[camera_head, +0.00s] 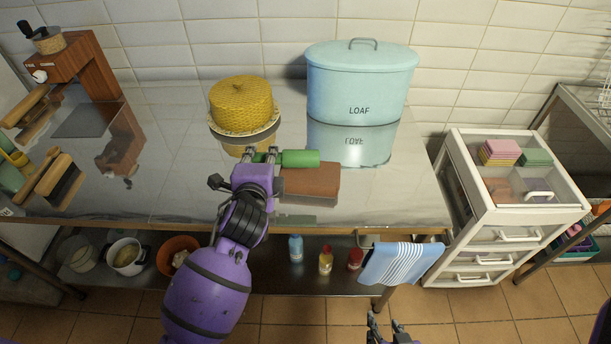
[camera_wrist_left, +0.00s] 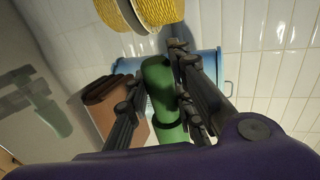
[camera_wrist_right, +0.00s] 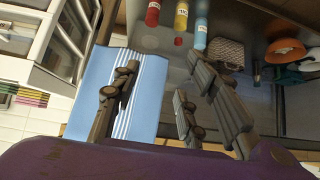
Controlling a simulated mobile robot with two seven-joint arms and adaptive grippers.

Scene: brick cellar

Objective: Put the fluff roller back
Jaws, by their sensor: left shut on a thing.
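The green fluff roller (camera_head: 301,158) is in my left gripper (camera_head: 266,157), above the steel counter near the back edge of a brown block (camera_head: 310,182). In the left wrist view the roller (camera_wrist_left: 160,92) lies between the fingers of my left gripper (camera_wrist_left: 152,105). I cannot tell whether it touches the block. My right gripper (camera_head: 388,331) is low in front of the counter, at the bottom of the head view. In the right wrist view its fingers are apart with nothing between them.
A yellow woven dome (camera_head: 241,105) and a blue LOAF bin (camera_head: 361,85) stand behind the roller. A wooden grinder (camera_head: 80,62) is at the left. A striped towel (camera_head: 400,264) hangs at the front edge, left of a white drawer unit (camera_head: 508,222).

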